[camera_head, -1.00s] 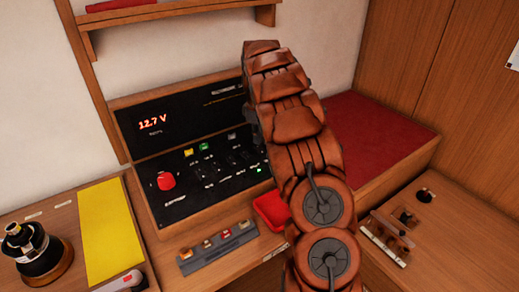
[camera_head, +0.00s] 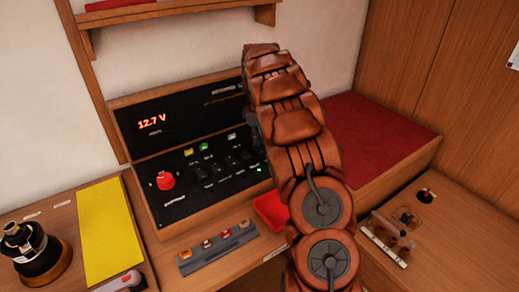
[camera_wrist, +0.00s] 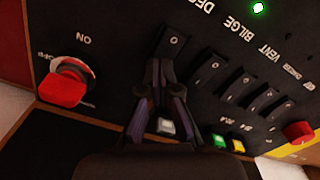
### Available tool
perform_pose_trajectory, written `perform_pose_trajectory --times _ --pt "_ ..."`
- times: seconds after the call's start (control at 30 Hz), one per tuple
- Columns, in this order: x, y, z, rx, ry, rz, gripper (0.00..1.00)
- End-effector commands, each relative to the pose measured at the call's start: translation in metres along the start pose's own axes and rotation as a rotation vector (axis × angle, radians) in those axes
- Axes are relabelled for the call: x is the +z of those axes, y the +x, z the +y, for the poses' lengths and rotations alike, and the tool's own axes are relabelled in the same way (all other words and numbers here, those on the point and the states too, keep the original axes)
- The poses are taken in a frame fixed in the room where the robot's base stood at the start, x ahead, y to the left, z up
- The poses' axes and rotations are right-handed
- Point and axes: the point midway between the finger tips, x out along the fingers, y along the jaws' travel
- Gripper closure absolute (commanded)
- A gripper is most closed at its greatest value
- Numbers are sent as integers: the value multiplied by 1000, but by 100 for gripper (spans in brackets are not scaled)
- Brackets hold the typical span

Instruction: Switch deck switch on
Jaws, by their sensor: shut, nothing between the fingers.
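The black switch panel (camera_head: 215,190) stands in the middle of the head view. In the wrist view, the switch nearest my fingertips (camera_wrist: 172,42) is a black rocker at the left end of a row. The cut-off label beginning "DEC" (camera_wrist: 214,6) is above and right of it, so it appears to be the deck switch. Whether it is on or off cannot be told. My gripper (camera_wrist: 162,68) is shut and empty, its tips just below this rocker in the picture; contact cannot be told.
In the wrist view, a red ON/OFF knob (camera_wrist: 68,84) sits left of my fingers and more rockers (camera_wrist: 210,72) sit right. A green light (camera_wrist: 258,8) glows. A red tray (camera_head: 270,212) and a strip of coloured buttons (camera_head: 218,248) lie before the panel.

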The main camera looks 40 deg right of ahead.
Motion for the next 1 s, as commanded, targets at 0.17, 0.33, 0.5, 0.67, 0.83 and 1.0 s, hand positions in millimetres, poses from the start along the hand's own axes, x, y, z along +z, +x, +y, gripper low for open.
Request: perform_pose_trajectory --times 0.17,0.33,0.5,0.67,0.83,1.0 --pt "0 3 0 0 0 0 100" --pt "0 5 0 0 0 0 100" --pt "0 7 0 0 0 0 100" --pt "0 9 0 0 0 0 100" --pt "0 6 0 0 0 0 100" --pt "-1 -3 0 1 -1 1 100"
